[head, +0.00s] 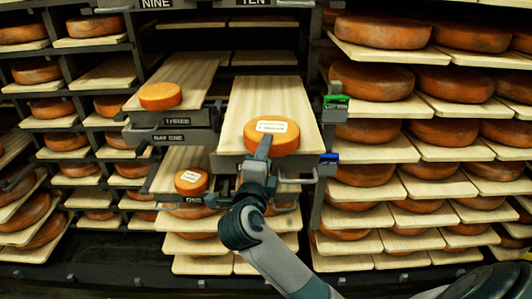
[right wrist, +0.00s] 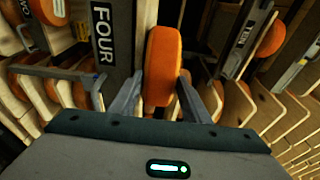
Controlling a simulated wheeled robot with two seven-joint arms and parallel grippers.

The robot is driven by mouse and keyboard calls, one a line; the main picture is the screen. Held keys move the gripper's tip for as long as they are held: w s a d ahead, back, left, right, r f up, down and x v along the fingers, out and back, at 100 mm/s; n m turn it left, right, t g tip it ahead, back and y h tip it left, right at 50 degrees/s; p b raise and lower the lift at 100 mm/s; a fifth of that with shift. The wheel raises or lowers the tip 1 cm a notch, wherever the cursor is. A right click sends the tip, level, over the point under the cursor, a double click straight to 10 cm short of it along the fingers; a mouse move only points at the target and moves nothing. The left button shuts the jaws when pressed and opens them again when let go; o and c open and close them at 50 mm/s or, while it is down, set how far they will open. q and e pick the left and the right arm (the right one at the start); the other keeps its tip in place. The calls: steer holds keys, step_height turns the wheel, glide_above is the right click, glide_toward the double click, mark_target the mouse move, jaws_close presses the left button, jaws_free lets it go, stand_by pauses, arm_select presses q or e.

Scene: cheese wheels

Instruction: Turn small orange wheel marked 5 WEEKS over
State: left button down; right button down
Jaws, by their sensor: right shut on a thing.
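An orange cheese wheel (head: 285,142) with a white label on its upper face is over the near end of a wooden board at centre; I cannot read the label. My right gripper (head: 264,147) is shut on its near edge, one finger across the upper face. In the right wrist view the wheel (right wrist: 163,62) stands edge-on between the two fingers (right wrist: 160,105). It looks flat; whether it touches the board is unclear. A smaller labelled orange wheel (head: 191,190) sits lower left. My left gripper is not in view.
The pulled-out board (head: 270,90) is bare behind the wheel. An unlabelled wheel (head: 160,96) lies on the board at left. Racks with large wheels (head: 372,82) stand close on the right; green and blue clips (head: 336,101) stick out beside the centre board.

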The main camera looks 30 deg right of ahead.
stand_by(0.6)
steer(key=c, duration=0.9)
jaws_free()
steer(key=b+v, duration=0.4)
steer(key=v, duration=1.3)
steer(key=shift+s+a, duration=0.2)
steer(key=shift+a, duration=0.05)
steer(key=shift+f, duration=0.1)
